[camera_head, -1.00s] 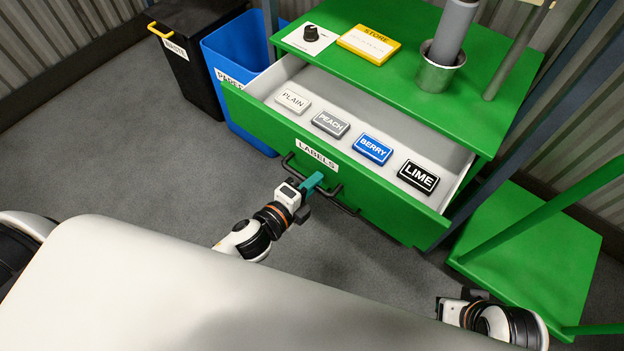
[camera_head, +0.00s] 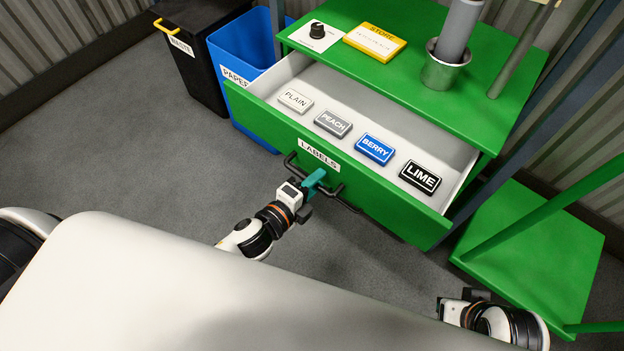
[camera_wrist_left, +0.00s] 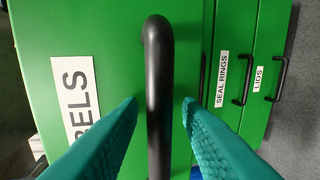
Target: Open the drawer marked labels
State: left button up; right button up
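The green drawer marked LABELS (camera_head: 375,196) stands pulled out, with its grey interior open to view. Its black bar handle (camera_head: 345,202) crosses the front, below the white label. In the left wrist view the handle (camera_wrist_left: 159,80) runs upright between the teal fingers. My left gripper (camera_head: 317,181) is open around the handle, with a visible gap on each side in the left wrist view (camera_wrist_left: 160,104). My right gripper (camera_head: 462,301) is low at the right, away from the drawer; its fingers cannot be made out.
Inside lie plates PLAIN (camera_head: 295,100), PEACH (camera_head: 333,124), BERRY (camera_head: 375,148) and LIME (camera_head: 420,176). A blue PAPER bin (camera_head: 238,45) and black WASTE bin (camera_head: 190,65) stand left. SEAL RINGS (camera_wrist_left: 221,79) and LIDS (camera_wrist_left: 258,79) drawers show beyond. A green platform (camera_head: 535,240) is right.

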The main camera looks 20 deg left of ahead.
pick_arm(q)
jog(key=v, duration=1.2)
jog(key=shift+p, duration=0.45)
